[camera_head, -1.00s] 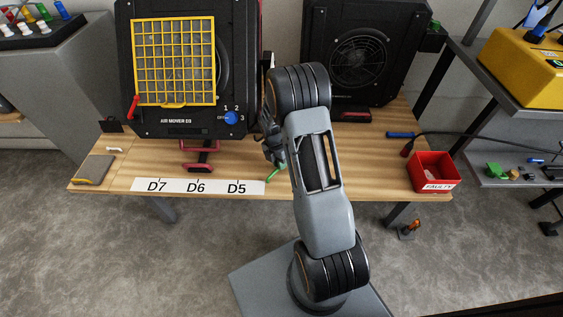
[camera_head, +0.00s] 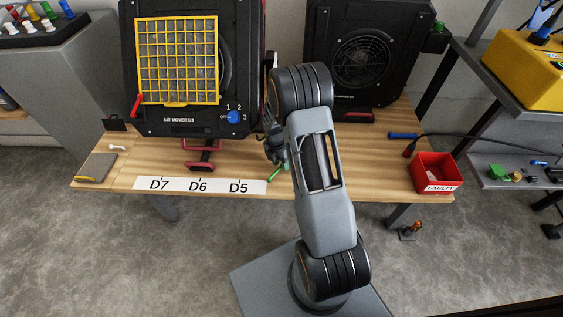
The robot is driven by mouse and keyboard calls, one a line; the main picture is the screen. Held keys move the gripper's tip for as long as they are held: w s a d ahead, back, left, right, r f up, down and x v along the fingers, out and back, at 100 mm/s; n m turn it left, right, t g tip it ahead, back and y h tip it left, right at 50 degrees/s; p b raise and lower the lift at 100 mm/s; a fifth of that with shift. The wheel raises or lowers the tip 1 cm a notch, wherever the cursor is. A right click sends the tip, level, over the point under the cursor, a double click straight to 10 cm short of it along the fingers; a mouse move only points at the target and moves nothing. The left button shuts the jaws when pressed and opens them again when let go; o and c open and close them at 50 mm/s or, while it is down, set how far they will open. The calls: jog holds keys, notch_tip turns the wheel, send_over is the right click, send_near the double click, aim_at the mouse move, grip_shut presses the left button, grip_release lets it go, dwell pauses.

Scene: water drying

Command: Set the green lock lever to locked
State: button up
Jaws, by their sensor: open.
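A small green lever (camera_head: 276,174) shows near the front edge of the wooden workbench (camera_head: 370,178), just right of the D5 label. Its right end is hidden behind my arm, so I cannot tell its setting. My gripper (camera_head: 275,153) is dark, open and pointing down just above and behind the lever. My arm hides part of the gripper, and I cannot tell whether a finger touches the lever.
An air mover (camera_head: 180,126) with a yellow grille (camera_head: 176,60) stands at the back left. A second black air mover (camera_head: 355,60) stands behind my arm. A red FAULTY bin (camera_head: 436,187) sits at the right. The bench's middle right is clear.

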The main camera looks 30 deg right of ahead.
jog(key=shift+r, duration=0.15)
jog(key=shift+r+p, duration=0.3)
notch_tip(320, 180, up, 3)
jog(key=shift+r+p, duration=0.1)
jog(key=shift+p, duration=0.75)
jog(key=s+a+r+p, duration=0.3)
jog(key=s+r, duration=0.6)
jog(key=s, duration=0.4)
jog(key=shift+s+p, duration=0.3)
jog(key=shift+p, duration=0.35)
jog(key=shift+a, duration=0.1)
